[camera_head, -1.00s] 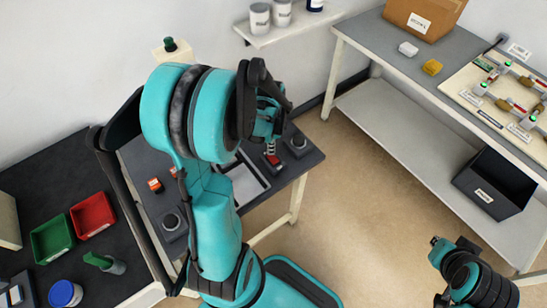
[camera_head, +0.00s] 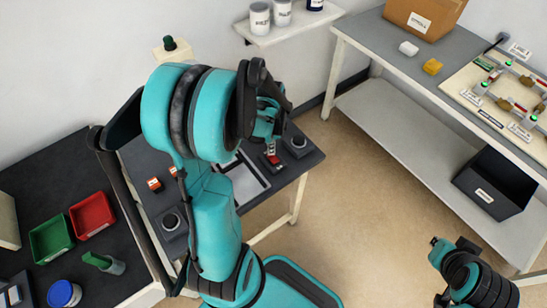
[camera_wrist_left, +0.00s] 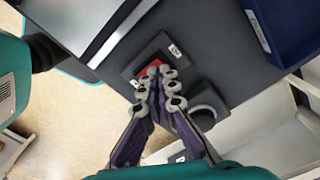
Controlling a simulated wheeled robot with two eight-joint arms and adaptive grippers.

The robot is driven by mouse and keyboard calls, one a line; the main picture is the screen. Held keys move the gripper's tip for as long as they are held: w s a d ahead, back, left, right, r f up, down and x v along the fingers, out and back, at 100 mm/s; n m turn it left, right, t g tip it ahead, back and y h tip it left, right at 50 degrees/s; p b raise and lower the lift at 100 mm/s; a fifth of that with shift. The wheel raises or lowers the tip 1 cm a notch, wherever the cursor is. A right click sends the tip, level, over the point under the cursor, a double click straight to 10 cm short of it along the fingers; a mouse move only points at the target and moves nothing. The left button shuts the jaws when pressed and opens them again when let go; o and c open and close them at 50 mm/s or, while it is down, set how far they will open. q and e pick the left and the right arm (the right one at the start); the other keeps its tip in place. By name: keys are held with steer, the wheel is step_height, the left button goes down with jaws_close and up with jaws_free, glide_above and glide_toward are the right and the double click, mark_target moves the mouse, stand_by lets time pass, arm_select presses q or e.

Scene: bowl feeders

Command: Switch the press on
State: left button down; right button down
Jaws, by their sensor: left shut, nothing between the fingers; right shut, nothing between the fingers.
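The press's switch is a red rocker in a dark square housing on the dark table top, with small white labels beside it. It shows in the left wrist view (camera_wrist_left: 152,66) and in the head view (camera_head: 273,160). My left gripper (camera_wrist_left: 158,72) is shut and empty, its fingertips at the red rocker and covering part of it. They look to be touching it, but contact is hard to confirm. In the head view my left gripper (camera_head: 270,146) points down at the switch. My right gripper (camera_head: 436,242) is shut and empty, far off at the lower right.
A round black knob or button (camera_head: 298,143) stands close beside the switch; another (camera_head: 171,221) is nearer me. A pale rectangular plate (camera_head: 248,180) lies beside the switch. A blue bin (camera_wrist_left: 292,25) is near in the wrist view. Green (camera_head: 51,240) and red bins (camera_head: 92,214) stand left.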

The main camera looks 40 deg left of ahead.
arm_select(q)
steer(key=shift+f+b, duration=0.75)
steer(key=shift+f, duration=0.15)
steer(key=shift+r, duration=0.15)
steer(key=shift+r+p, duration=2.75)
steer(key=shift+r, duration=0.65)
